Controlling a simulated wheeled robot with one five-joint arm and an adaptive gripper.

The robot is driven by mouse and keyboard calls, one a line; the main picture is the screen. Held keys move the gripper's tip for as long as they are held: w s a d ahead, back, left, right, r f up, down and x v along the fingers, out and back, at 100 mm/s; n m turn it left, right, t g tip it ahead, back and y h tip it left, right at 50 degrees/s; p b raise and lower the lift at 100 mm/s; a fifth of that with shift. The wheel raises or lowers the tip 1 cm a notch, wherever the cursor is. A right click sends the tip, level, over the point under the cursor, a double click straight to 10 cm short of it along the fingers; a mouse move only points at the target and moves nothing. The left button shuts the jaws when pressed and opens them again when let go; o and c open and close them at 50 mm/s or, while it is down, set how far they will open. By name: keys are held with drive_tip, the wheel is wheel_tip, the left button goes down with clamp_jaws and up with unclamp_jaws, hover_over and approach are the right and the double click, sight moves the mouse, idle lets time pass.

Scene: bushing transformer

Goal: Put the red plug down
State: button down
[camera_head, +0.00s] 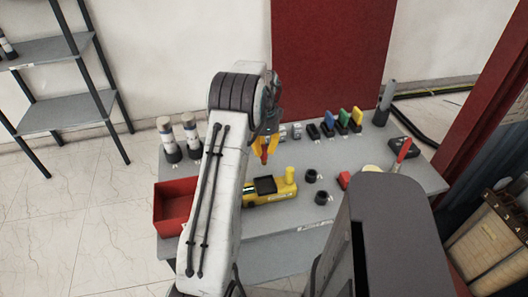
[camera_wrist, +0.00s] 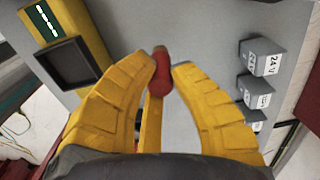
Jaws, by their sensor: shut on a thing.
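My gripper (camera_wrist: 164,66) has yellow ribbed fingers and is shut on the red plug (camera_wrist: 160,74), whose red body and darker tip show between the fingertips. In the head view my gripper (camera_head: 267,142) is partly hidden by my arm, and the red plug (camera_head: 264,157) points down below it. The plug appears to be above the grey table (camera_head: 330,190), behind the yellow device. I cannot tell its exact height.
A yellow device (camera_head: 270,197) with a dark recess stands in front of the gripper. A red bin (camera_head: 172,207) is at the left. Black round parts (camera_head: 321,198), a small red block (camera_head: 344,179) and coloured upright pieces (camera_head: 343,117) stand to the right. Grey blocks (camera_wrist: 257,94) line the right.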

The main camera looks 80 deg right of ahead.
drive_tip(key=shift+f+p, duration=0.9)
drive_tip(key=shift+f, duration=0.45)
drive_tip(key=shift+f, duration=0.1)
drive_tip(key=c, duration=1.2)
unclamp_jaws()
